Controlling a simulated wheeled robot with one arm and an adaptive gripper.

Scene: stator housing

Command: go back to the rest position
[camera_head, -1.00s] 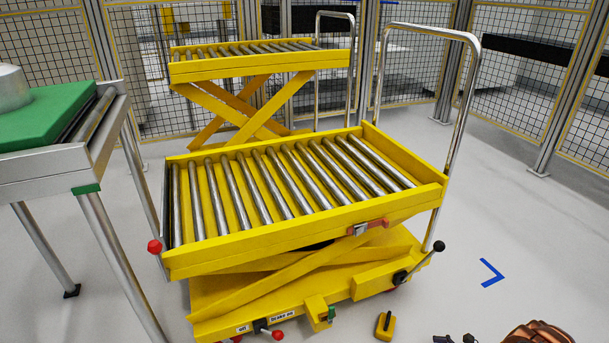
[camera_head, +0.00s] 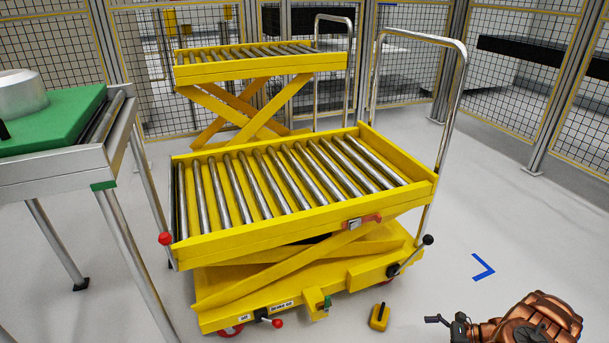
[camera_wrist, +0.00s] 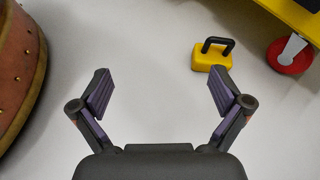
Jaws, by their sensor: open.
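My gripper (camera_head: 446,322) is low at the bottom right of the head view, in front of the yellow roller cart. In the wrist view my gripper (camera_wrist: 160,88) has its two dark fingers spread apart. Nothing is between them but grey floor. A pale silver cylinder (camera_head: 20,94) rests on a green block (camera_head: 60,121) at the far left of the head view, well apart from my gripper.
A yellow roller cart (camera_head: 300,243) fills the middle, with a second roller lift (camera_head: 258,67) behind. A metal-framed stand (camera_head: 60,168) is at left. A small yellow block with a black handle (camera_head: 379,318) is on the floor; it shows beyond the fingers in the wrist view (camera_wrist: 212,57). Mesh fencing lies behind.

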